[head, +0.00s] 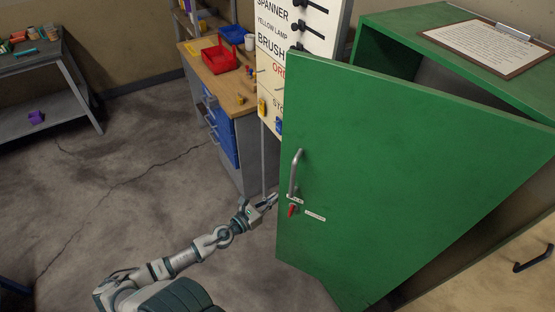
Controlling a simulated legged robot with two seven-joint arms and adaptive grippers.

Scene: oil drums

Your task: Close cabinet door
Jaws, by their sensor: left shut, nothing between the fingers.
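The green cabinet door (400,180) stands partly open, swung out from the green cabinet (385,45) on the right. A grey bar handle (295,172) sits near its left edge, with a red key or knob (292,211) and a small white label below it. My left gripper (272,199) is shut and empty, close to the door's left edge, left of and a little below the handle. I cannot tell whether it touches the door. My right gripper is not in view.
A workbench (222,88) with blue drawers and a red bin (219,55) stands behind the door's left edge. A white tool board (290,40) rises beside it. A grey table (50,75) is at the far left. The floor at left is clear.

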